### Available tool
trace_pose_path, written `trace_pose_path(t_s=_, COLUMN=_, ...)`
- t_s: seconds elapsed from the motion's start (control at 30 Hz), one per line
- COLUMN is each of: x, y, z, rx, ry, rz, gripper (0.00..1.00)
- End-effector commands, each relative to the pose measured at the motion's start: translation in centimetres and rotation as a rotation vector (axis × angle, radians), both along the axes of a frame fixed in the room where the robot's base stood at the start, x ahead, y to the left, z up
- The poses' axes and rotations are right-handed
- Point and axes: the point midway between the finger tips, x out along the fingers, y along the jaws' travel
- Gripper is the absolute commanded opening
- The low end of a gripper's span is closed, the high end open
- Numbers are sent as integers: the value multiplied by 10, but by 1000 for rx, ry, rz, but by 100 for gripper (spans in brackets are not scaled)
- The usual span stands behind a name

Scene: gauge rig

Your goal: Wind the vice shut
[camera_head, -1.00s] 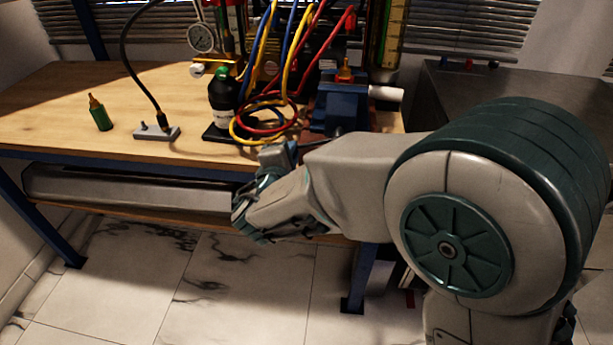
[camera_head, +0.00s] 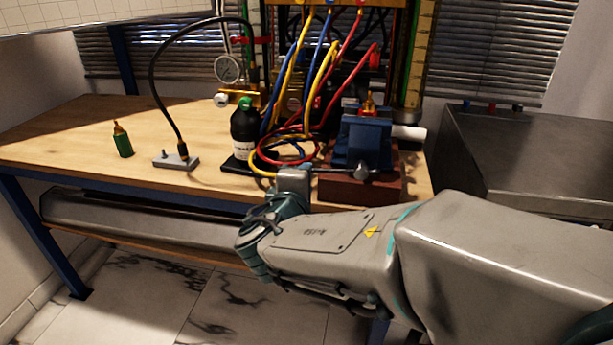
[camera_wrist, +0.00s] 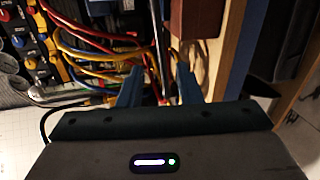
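The blue vice (camera_head: 362,140) stands on a red-brown block at the front right of the bench in the head view. A brass-tipped fitting (camera_head: 368,103) shows at its top; the jaw gap is not clear. A thin metal handle bar (camera_head: 335,172) runs left from the screw end at the vice's front, towards my gripper (camera_head: 295,178). In the wrist view, my gripper (camera_wrist: 160,68) has its two blue fingers apart. A metal rod (camera_wrist: 157,35), seemingly the handle bar, reaches down between them. I cannot tell whether it touches either finger.
Red, yellow and blue hoses (camera_head: 300,100) hang close behind my gripper. A black bottle (camera_head: 244,130), a lamp base (camera_head: 176,162) and a green bottle (camera_head: 122,140) stand to the left. A metal sink unit (camera_head: 540,155) is at the right.

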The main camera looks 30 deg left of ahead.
Motion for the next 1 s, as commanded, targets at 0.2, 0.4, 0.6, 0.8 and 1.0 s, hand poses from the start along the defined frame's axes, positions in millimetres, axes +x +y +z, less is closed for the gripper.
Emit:
trace_pose_path(t_s=0.2, x=-50, y=-15, z=12, rx=1, ry=-1, rz=4, gripper=32)
trace_pose_path(t_s=0.4, x=-85, y=-25, z=19, rx=1, ry=-1, rz=3, gripper=32)
trace_pose_path(t_s=0.6, x=-100, y=-30, z=21, rx=0, ry=1, rz=1, gripper=32)
trace_pose_path(t_s=0.8, x=-101, y=-31, z=21, rx=0, ry=2, rz=1, gripper=32)
trace_pose_path(t_s=1.0, x=-100, y=-30, z=20, rx=-9, ry=2, rz=-2, gripper=1)
